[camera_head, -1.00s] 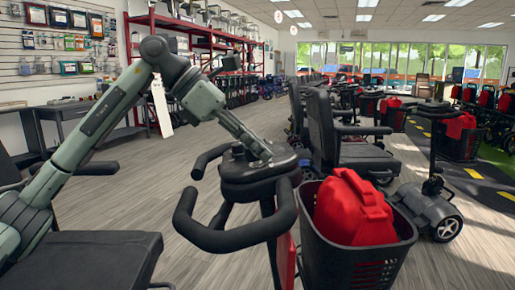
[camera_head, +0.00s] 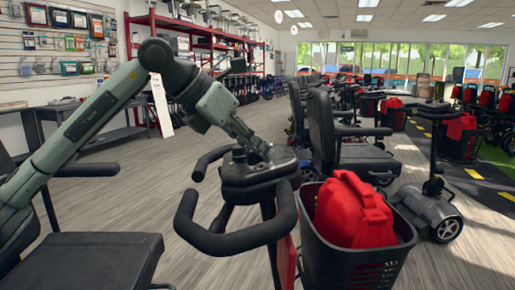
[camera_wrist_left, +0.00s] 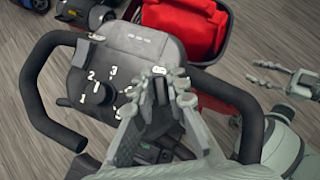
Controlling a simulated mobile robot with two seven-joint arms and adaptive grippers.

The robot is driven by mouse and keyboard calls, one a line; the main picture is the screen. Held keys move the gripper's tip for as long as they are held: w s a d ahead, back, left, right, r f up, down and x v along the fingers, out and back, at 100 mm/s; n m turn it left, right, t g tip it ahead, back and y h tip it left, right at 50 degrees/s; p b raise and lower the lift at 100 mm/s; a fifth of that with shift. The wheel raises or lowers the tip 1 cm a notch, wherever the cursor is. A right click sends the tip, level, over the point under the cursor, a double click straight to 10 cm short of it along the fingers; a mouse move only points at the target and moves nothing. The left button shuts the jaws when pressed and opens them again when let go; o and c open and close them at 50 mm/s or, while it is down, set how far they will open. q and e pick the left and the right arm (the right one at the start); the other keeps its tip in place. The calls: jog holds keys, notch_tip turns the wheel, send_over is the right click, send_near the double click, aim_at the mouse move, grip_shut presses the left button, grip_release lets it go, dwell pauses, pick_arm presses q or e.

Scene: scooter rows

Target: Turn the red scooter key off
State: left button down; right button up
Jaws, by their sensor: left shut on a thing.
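The red scooter's dark console (camera_head: 262,168) stands in the middle of the head view, with black loop handlebars (camera_head: 235,238). In the left wrist view the console (camera_wrist_left: 150,42) shows a black dial (camera_wrist_left: 98,93) marked with numbers. My left gripper (camera_head: 258,153) comes down onto the console top from the upper left. In the left wrist view its fingers (camera_wrist_left: 170,88) are close together at the console, beside the dial, shut on the key. The key itself is hidden by the fingers. My right gripper (camera_wrist_left: 262,78) shows at the right of the left wrist view, fingers apart and empty, beyond the handlebar.
A black basket (camera_head: 358,262) holding a red bag (camera_head: 352,208) is in front of the console. A black seat (camera_head: 90,262) is at lower left. More scooters (camera_head: 345,140) stand behind to the right. Open wood floor lies to the left.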

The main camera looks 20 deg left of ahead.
dwell(0.3)
pick_arm(q)
jog(key=c, duration=1.5)
grip_release()
jog(key=shift+c, duration=0.2)
jog(key=shift+r, duration=0.1)
jog(key=v, duration=1.2)
